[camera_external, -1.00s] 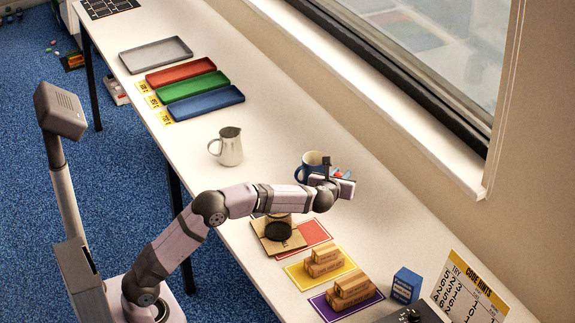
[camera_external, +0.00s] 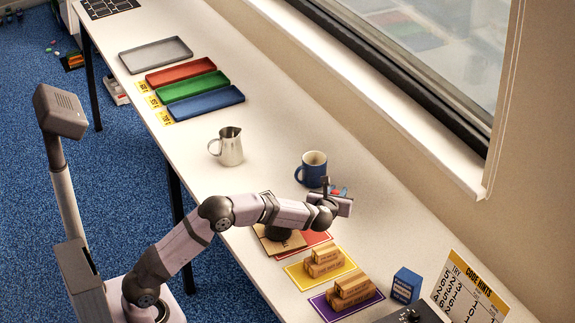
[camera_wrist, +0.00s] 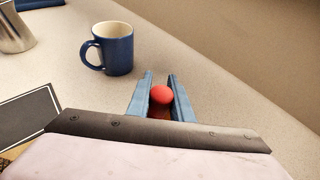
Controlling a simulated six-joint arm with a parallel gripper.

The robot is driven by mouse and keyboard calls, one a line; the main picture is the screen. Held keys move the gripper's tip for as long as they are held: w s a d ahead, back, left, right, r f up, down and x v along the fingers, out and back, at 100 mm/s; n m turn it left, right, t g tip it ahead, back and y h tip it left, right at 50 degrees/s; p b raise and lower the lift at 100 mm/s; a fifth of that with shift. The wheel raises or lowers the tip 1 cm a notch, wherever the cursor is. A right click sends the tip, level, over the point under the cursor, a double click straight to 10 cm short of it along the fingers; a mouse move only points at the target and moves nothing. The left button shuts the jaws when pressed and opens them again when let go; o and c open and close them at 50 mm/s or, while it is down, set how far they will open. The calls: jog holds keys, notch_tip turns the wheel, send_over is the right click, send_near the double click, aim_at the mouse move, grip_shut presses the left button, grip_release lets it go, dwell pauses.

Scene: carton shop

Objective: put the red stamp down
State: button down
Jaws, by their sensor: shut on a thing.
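The red stamp (camera_wrist: 161,96) shows in the wrist view as a round red knob between the two blue-grey fingers. My gripper (camera_wrist: 160,90) is shut on it. In the external view my gripper (camera_external: 343,195) is over the table just in front of the blue mug, and the stamp is mostly hidden there by the fingers and wrist. I cannot tell whether the stamp's base touches the table. A red mat (camera_external: 318,240) lies below and left of the gripper, partly hidden under my arm.
A blue mug (camera_external: 311,170) stands close behind my gripper. A metal pitcher (camera_external: 230,147) is farther left. A yellow mat (camera_external: 300,275) and a purple mat (camera_external: 322,308) hold wooden blocks. A blue box (camera_external: 406,286) stands at the right. The table right of the gripper is clear.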

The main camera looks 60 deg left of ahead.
jog(key=shift+f, duration=1.7)
jog(key=shift+f, duration=0.25)
jog(key=c, duration=1.6)
grip_release()
jog(key=shift+r, duration=0.1)
jog(key=shift+r, duration=0.1)
jog(key=shift+d+r, duration=0.1)
jog(key=b+v, duration=0.1)
jog(key=v, duration=1.1)
jog(key=shift+b, duration=0.4)
